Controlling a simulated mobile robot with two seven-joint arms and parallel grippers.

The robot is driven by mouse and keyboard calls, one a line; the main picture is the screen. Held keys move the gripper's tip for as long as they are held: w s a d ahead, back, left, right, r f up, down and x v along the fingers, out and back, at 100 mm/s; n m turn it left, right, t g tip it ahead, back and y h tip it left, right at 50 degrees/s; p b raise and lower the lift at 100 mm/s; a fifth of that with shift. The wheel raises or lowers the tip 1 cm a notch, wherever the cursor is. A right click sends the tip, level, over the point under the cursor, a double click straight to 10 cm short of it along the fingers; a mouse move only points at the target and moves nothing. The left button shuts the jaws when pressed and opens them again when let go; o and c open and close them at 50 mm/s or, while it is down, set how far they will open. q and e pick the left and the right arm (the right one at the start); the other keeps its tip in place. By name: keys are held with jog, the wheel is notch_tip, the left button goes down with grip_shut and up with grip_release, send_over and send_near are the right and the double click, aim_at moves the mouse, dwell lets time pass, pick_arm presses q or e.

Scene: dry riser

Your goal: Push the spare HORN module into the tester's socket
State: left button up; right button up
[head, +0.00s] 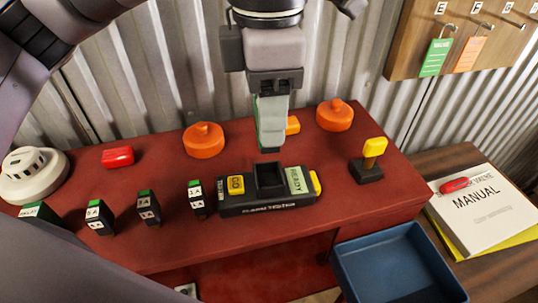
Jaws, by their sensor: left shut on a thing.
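My left gripper (271,128) hangs from the top centre, pointing down. It is shut on a small module (259,132) that is mostly hidden by the fingers; a green edge shows, and no label can be read. The module is above and slightly behind the tester's socket (269,178); a small gap seems to separate them. The tester (268,208) is a black box on the red bench, with a yellow GO button (236,185) left of the socket and a green READY panel (297,181) right of it. My right gripper is out of view.
Several small modules (149,207) stand left of the tester on the red bench (150,253). Orange domes (204,141) (335,116) stand behind, and a yellow-topped lever (372,155) stands right. A blue tray (397,268) and manual (480,212) are lower right.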

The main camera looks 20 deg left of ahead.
pick_arm(q)
notch_tip(320, 180, down, 8)
jog(key=shift+f, duration=0.1)
dwell(0.4)
jog(key=shift+f, duration=0.2)
jog(key=o, duration=1.1)
jog(key=shift+r, duration=0.1)
jog(key=shift+c, duration=0.2)
notch_tip(320, 180, up, 12)
jog(key=shift+r, duration=0.15)
